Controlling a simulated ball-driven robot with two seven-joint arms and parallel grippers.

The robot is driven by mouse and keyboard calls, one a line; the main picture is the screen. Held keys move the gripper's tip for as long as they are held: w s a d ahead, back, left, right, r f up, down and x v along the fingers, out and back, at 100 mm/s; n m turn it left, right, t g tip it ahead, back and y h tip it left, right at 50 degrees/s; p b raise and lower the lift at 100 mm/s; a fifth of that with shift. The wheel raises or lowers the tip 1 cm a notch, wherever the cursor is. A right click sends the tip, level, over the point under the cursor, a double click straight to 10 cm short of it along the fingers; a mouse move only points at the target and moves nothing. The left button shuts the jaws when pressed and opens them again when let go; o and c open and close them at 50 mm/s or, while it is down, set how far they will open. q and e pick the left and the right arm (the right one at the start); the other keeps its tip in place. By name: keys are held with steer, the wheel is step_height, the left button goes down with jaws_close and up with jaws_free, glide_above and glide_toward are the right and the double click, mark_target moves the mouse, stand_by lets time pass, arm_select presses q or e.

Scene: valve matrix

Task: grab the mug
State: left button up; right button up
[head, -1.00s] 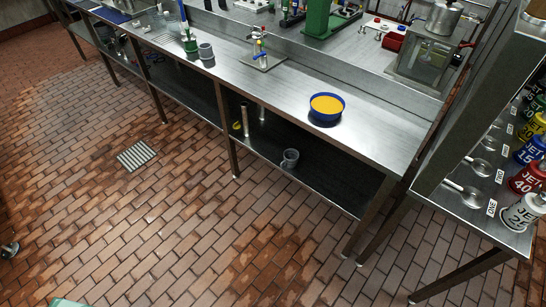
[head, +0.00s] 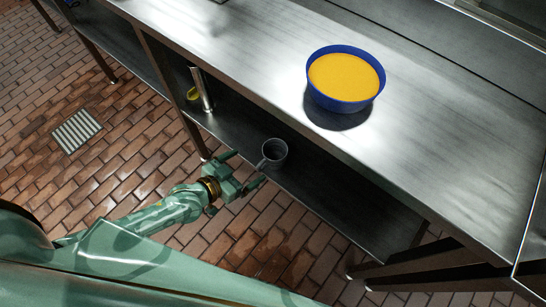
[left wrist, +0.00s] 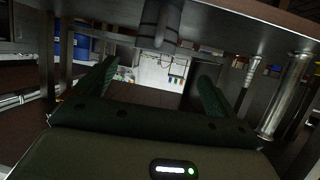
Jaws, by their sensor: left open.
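A dark grey mug (head: 274,151) stands on the lower shelf, near its front edge under the counter. Its handle (head: 263,164) points toward my left gripper (head: 248,169). The gripper is open and empty, just in front of the mug, and its fingers are apart from it. In the left wrist view the mug (left wrist: 158,20) shows at the top, upside down, beyond and between the two open fingers (left wrist: 153,85). My right gripper is not in view.
The steel counter (head: 235,45) overhangs the lower shelf (head: 340,205). A blue bowl of yellow contents (head: 345,78) stands on the counter. An upright metal cylinder (head: 203,90) and a yellow item (head: 193,94) are left on the shelf. Tiled floor lies open in front.

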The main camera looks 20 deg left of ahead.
arm_select(q)
steer(key=b, duration=0.2)
glide_toward(283, 146)
steer(key=b+x, duration=0.2)
steer(key=x, duration=0.2)
steer(key=shift+f, duration=0.2)
steer(key=shift+w+d+b, duration=0.2)
steer(key=shift+w+b, duration=0.15)
steer(key=shift+w, duration=0.1)
steer(key=shift+r, duration=0.1)
steer(key=shift+c, duration=0.3)
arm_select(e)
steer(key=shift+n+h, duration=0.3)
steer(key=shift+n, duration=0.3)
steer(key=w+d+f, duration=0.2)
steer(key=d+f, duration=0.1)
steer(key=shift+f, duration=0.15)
arm_select(q)
steer(key=c, duration=1)
